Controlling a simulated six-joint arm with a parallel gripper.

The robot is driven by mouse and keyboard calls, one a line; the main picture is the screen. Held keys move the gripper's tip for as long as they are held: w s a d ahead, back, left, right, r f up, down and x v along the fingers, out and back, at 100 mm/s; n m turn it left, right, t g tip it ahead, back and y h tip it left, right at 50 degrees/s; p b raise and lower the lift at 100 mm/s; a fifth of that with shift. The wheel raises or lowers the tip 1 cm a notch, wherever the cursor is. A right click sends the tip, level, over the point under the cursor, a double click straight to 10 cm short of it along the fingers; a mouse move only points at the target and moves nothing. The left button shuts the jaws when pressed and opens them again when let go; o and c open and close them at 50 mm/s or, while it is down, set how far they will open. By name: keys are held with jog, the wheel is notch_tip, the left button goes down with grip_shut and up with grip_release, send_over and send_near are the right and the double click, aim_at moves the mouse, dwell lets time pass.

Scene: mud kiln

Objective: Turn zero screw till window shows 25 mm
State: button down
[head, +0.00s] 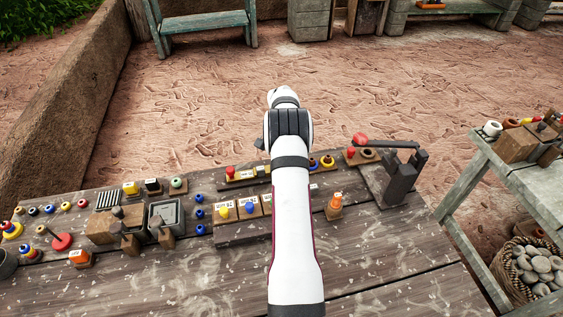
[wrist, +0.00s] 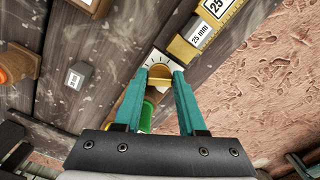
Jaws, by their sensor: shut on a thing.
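My gripper (wrist: 161,77) has teal fingers shut on a round brass-yellow screw knob (wrist: 157,83) in the wrist view. The knob sits in front of a white dial plate (wrist: 152,61) with black tick marks. Right of it is a yellow gauge body (wrist: 186,52) with a white label (wrist: 201,34) reading "25 mm". Above that, a white face (wrist: 216,7) reads "25" and is cut by the frame's top edge; I cannot tell if it is the window. In the head view my arm hides the gripper and screw.
A grey block (wrist: 78,77) marked with a mm size lies left in the wrist view. A green piece (wrist: 147,113) shows between the fingers. In the head view, an orange cone-shaped piece (head: 335,206) and a dark lever press (head: 398,175) stand right of my arm. The front-right tabletop is clear.

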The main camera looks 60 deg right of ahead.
dwell(0.3)
jog(key=shift+c, duration=2.4)
grip_release()
jog(key=shift+r, duration=0.15)
notch_tip(320, 180, up, 16)
jog(key=shift+f, duration=0.2)
